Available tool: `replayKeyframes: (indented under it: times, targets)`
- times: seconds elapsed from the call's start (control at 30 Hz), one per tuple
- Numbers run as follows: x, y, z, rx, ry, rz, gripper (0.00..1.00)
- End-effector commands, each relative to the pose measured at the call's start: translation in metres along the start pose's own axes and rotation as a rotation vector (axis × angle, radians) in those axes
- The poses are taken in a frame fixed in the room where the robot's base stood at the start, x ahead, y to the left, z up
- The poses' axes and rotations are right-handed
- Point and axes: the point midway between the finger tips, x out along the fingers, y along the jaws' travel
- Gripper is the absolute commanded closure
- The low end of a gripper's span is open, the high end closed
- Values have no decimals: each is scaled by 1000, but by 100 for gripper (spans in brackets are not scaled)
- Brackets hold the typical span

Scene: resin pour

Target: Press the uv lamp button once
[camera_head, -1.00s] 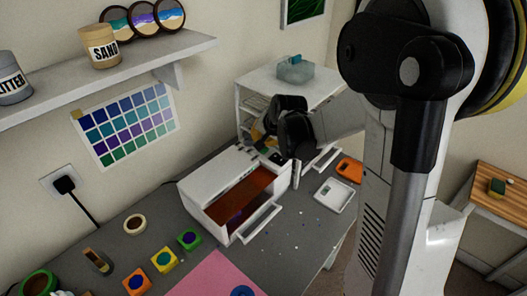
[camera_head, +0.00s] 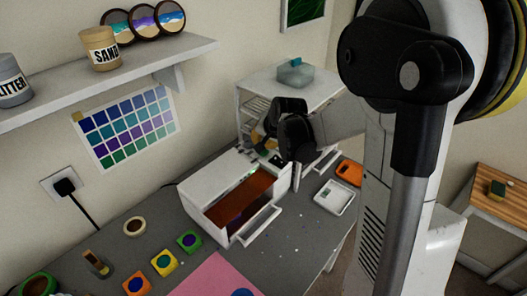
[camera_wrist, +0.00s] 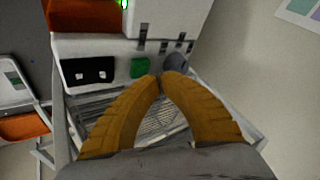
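The uv lamp (camera_head: 213,181) is a white box on the grey table, its front open on a reddish-brown inside. A small green light (camera_wrist: 124,4) glows on the lamp. My gripper (camera_wrist: 161,77) is shut and empty, its yellow-brown fingertips together just right of the green button, over the grey part's lower edge. I cannot tell whether they touch the panel. In the head view my gripper (camera_head: 262,142) is at the lamp's far end.
A white shelf cart (camera_head: 285,88) with a pale container stands behind the lamp. A white tray (camera_head: 334,196) and an orange item (camera_head: 349,172) lie to its right. A wall shelf (camera_head: 120,72) is at upper left.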

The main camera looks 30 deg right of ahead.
Motion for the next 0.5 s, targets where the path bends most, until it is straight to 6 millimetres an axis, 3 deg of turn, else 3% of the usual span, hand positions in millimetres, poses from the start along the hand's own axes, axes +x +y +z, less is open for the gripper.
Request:
replayKeyframes:
  times: [0.5]
  targets:
    - [8, 4, 4, 0, 0, 0, 100]
